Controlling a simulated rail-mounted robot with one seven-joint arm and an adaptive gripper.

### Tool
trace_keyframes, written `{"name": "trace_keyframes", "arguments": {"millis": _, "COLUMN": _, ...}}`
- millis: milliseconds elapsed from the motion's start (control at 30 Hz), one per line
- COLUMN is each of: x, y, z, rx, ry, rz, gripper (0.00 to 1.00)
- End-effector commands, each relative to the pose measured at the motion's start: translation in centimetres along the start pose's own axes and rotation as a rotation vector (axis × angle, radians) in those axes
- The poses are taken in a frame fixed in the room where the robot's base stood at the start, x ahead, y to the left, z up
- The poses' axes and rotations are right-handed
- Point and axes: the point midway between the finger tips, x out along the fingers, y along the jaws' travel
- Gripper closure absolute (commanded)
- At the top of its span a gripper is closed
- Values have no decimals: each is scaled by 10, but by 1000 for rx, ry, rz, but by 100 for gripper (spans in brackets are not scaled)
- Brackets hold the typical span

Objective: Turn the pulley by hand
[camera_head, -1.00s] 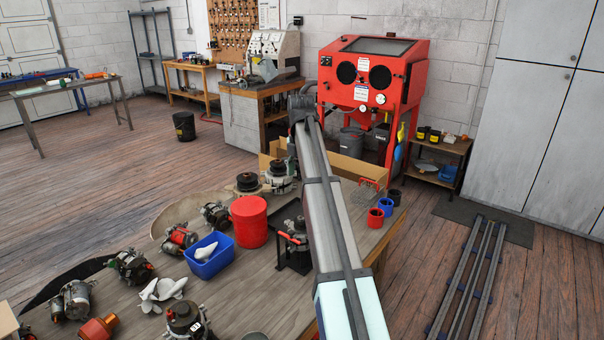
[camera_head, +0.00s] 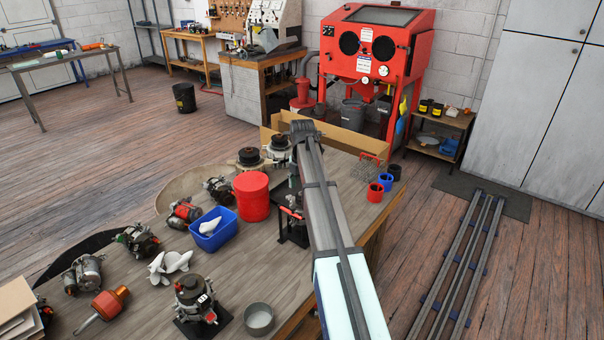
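Several alternators lie on the wooden bench (camera_head: 245,270). One alternator (camera_head: 194,299) stands upright on a black mat at the front. Another unit (camera_head: 293,222) sits on a black stand with a red handle, partly hidden by my arm. Two units with dark round tops, a left one (camera_head: 249,157) and a right one (camera_head: 279,143), stand at the back of the bench. I cannot tell which pulley is the task's. My arm reaches from the bottom right over the bench to a dark end near the cardboard box. My gripper's fingers do not show, so their hold is hidden.
A red drum (camera_head: 251,197), a blue bin (camera_head: 213,230), white fan parts (camera_head: 168,266), a grey cup (camera_head: 259,319) and an orange-tipped tool (camera_head: 104,309) crowd the bench. Small red (camera_head: 375,193) and blue (camera_head: 385,182) cups stand right of my arm. A cardboard box (camera_head: 348,141) stands behind.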

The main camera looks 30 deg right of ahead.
Motion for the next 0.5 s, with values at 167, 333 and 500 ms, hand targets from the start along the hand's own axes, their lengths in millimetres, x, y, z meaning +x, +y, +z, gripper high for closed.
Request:
{"name": "trace_keyframes", "arguments": {"millis": 167, "x": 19, "y": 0, "z": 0, "rx": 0, "ry": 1, "rz": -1, "gripper": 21}}
{"name": "trace_keyframes", "arguments": {"millis": 333, "x": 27, "y": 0, "z": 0, "rx": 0, "ry": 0, "rz": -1, "gripper": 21}}
{"name": "trace_keyframes", "arguments": {"millis": 500, "x": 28, "y": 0, "z": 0, "rx": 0, "ry": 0, "rz": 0, "gripper": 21}}
